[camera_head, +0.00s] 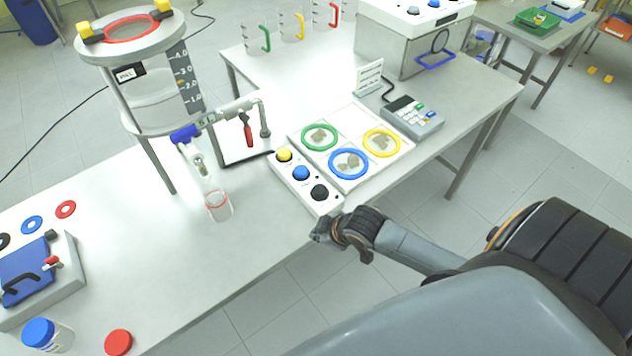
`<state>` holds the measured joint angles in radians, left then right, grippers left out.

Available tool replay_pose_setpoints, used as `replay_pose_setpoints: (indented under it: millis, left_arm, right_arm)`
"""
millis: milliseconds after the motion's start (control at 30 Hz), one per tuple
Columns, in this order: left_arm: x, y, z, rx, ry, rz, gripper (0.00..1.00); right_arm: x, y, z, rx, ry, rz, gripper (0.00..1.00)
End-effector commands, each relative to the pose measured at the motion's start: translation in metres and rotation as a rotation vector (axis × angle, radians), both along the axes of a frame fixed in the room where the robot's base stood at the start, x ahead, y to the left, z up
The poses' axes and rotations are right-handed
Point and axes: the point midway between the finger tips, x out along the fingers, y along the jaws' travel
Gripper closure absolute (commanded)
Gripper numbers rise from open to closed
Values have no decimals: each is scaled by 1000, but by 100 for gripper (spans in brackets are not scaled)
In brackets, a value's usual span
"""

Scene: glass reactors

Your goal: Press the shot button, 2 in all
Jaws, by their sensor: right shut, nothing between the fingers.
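A white button panel (325,205) lies along the table's front edge with a yellow button (284,154), a blue button (301,173) and a black button (319,192) in a row. I cannot read which one is the shot button. My right gripper (318,236) is shut and empty, just past the panel's near end by the table edge. It is apart from the black button, which is the nearest of the three. My left gripper is not in view.
A tray (403,154) with green, yellow and blue rings adjoins the panel, with a keypad device (412,116) behind. A clear cup (217,206) stands under the reactor's outlet (190,140) at left. The front table between cup and panel is clear.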

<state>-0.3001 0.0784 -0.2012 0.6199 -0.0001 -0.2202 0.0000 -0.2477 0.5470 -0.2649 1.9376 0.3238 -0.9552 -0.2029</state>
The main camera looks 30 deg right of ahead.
Motion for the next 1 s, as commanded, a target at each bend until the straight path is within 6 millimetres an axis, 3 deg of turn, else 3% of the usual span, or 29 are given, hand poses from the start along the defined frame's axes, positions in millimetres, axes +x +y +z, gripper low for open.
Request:
replay_pose_setpoints:
  millis: [300, 500, 700, 1000]
  left_arm:
    - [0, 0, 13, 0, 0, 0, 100]
    - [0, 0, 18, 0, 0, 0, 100]
    - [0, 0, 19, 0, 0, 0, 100]
    - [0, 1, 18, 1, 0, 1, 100]
  right_arm:
    - [65, -43, 81, -101, -170, 216, 100]
    - [91, -68, 127, -158, -247, 306, 100]
    - [98, -76, 142, -176, -271, 333, 100]
    - [99, -76, 142, -176, -272, 334, 100]
